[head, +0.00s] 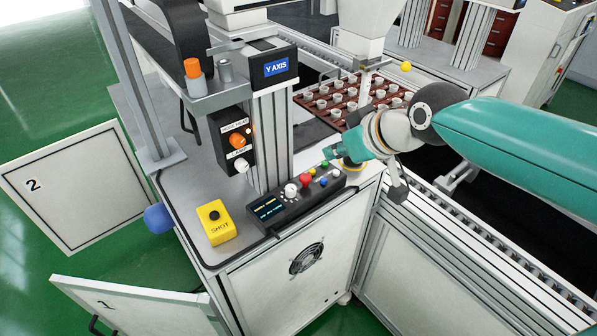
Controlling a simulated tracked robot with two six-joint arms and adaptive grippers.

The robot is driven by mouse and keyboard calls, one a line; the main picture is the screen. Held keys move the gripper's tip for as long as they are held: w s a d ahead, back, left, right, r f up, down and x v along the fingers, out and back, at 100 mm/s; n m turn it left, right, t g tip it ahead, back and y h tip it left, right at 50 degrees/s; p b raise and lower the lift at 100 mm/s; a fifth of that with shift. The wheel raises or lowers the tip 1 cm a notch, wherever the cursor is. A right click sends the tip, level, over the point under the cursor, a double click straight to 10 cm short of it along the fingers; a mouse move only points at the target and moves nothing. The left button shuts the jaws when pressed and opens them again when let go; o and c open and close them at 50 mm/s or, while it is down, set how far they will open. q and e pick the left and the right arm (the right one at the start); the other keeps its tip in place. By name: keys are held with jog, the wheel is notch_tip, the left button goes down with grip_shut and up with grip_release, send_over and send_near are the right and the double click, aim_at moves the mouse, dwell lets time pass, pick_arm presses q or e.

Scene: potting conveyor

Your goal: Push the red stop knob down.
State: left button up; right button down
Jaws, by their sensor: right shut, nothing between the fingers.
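A red knob (305,180) stands up from the dark control box (268,212) on the grey cabinet top, beside a white knob (291,190) and small green and blue buttons. My right gripper (332,155) comes in from the right and is shut and empty. Its fingertips are behind and to the right of the red knob, apart from it in the picture. A yellow round base (352,167) shows just under the gripper; whatever sits on it is mostly hidden. I cannot tell whether the fingers touch it. My left gripper is not in view.
A yellow box marked SHOT (215,222) stands left of the control box. A post with a Y AXIS display (276,68) and a knob panel (233,142) rises behind. A brown tray of pots (340,112) lies on the conveyor. The cabinet's front edge is clear.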

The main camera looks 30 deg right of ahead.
jog(key=shift+s+r, duration=0.1)
jog(key=shift+r, duration=0.15)
jog(key=shift+f, duration=0.1)
send_over(302, 174)
jog(key=s, duration=0.3)
notch_tip(302, 174, down, 6)
jog(key=shift+s+d+f+p, duration=0.1)
jog(key=shift+f+p, duration=0.15)
jog(key=shift+p, duration=0.1)
jog(key=f, duration=0.3)
jog(key=shift+w+f, duration=0.2)
jog(key=shift+f, duration=0.55)
